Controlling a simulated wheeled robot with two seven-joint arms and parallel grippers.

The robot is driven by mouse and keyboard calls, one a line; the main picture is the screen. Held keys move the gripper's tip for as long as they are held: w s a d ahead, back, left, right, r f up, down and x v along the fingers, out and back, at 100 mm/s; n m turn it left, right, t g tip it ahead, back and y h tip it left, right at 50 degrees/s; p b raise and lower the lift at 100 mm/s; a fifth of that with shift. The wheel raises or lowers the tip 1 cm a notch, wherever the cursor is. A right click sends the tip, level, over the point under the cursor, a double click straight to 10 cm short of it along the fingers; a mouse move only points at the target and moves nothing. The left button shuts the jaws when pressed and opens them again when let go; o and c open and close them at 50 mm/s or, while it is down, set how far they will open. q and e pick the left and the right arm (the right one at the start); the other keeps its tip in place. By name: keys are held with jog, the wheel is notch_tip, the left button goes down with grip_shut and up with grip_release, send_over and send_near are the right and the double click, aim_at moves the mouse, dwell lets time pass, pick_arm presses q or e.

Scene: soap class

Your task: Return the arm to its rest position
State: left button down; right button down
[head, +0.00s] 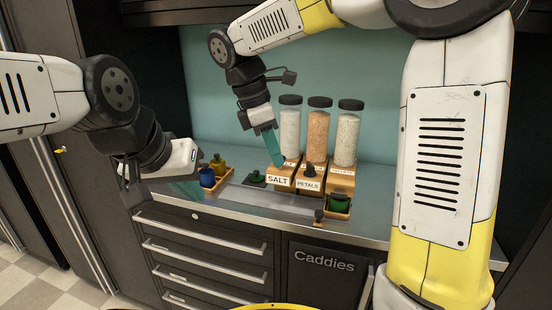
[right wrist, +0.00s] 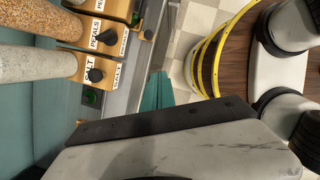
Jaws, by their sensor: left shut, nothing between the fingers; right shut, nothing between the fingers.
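My right gripper (head: 272,150), with teal fingers, is shut and empty. It points down beside the salt dispenser's clear tube (head: 290,130), overlapping the SALT base (head: 278,180) in the head view. In the right wrist view its teal fingers (right wrist: 157,92) show past the grey gripper body, over the counter edge and floor. My left gripper (head: 187,187) is shut and empty at the left end of the counter, low by the wooden caddy with blue and yellow bottles (head: 213,174). Its fingers are partly hidden by its own body.
The petals dispenser (head: 318,140) and a third dispenser (head: 347,140) stand right of the salt one. A caddy with a green bottle (head: 338,203) sits at the counter's right. A small dark green item (head: 257,177) lies near the SALT base. Dark drawers (head: 205,250) are below the counter.

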jog(key=shift+s+r, duration=0.25)
jog(key=shift+r, duration=0.15)
jog(key=s+d+f+m+t+y, duration=0.1)
jog(key=s+d+m+t+y, duration=0.4)
jog(key=s+d+m, duration=0.7)
jog(key=d+m, duration=0.1)
jog(key=m, duration=0.6)
jog(key=shift+s+d+f+t+y, duration=0.15)
jog(key=shift+s+f+t+y, duration=0.15)
jog(key=shift+s+y, duration=0.1)
